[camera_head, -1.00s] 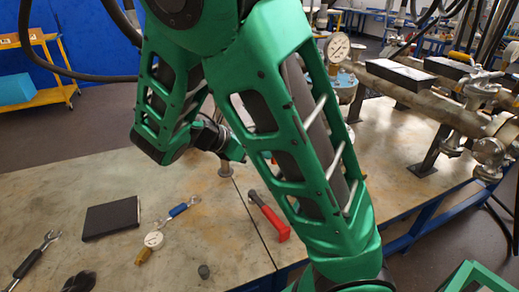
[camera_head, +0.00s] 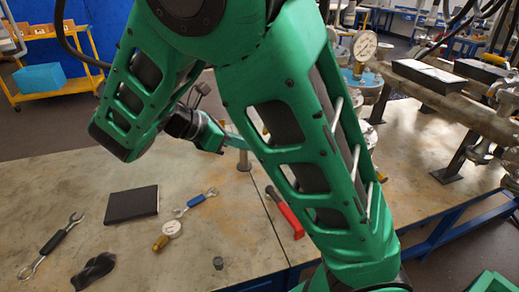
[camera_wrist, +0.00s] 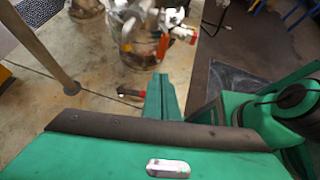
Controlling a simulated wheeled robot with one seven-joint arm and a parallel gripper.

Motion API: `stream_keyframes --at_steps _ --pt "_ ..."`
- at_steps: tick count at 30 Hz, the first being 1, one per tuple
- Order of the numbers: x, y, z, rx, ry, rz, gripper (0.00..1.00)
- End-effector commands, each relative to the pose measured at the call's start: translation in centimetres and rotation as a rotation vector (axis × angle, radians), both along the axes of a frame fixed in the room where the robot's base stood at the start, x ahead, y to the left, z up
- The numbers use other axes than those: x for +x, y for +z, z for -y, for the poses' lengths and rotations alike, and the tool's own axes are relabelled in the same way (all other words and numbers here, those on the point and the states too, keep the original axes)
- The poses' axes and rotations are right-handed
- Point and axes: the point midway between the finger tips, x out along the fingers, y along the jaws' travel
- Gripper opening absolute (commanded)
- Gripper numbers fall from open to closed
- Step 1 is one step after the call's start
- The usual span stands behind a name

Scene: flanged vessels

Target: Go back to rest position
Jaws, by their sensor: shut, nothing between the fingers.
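My gripper (camera_head: 238,143) shows in the head view past my green arm links, above the far part of the table, partly hidden by my upper arm. In the wrist view my gripper's green fingers (camera_wrist: 162,98) lie together, shut, with nothing between them. The gripper touches no object that I can see. The table (camera_head: 190,250) lies below with loose tools on it.
A black flat book (camera_head: 131,204), a wrench (camera_head: 52,245), a gauge (camera_head: 171,228) and a red-handled hammer (camera_head: 288,215) lie on the table. A thin post (camera_head: 244,160) stands near my gripper. Flanged pipework (camera_head: 440,100) stands at the right. A yellow cart (camera_head: 60,86) stands behind.

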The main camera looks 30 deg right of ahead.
Motion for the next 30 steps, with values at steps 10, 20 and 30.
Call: stream_keyframes --at_steps 10,20,30 --pt "0.0 1.0 -1.1 0.001 -0.004 0.0 0.0" --pt "-1.5 -0.2 4.9 0.133 -0.24 0.133 0.0" --pt "-7.0 -2.1 12.4 0.331 -0.727 0.411 0.0"
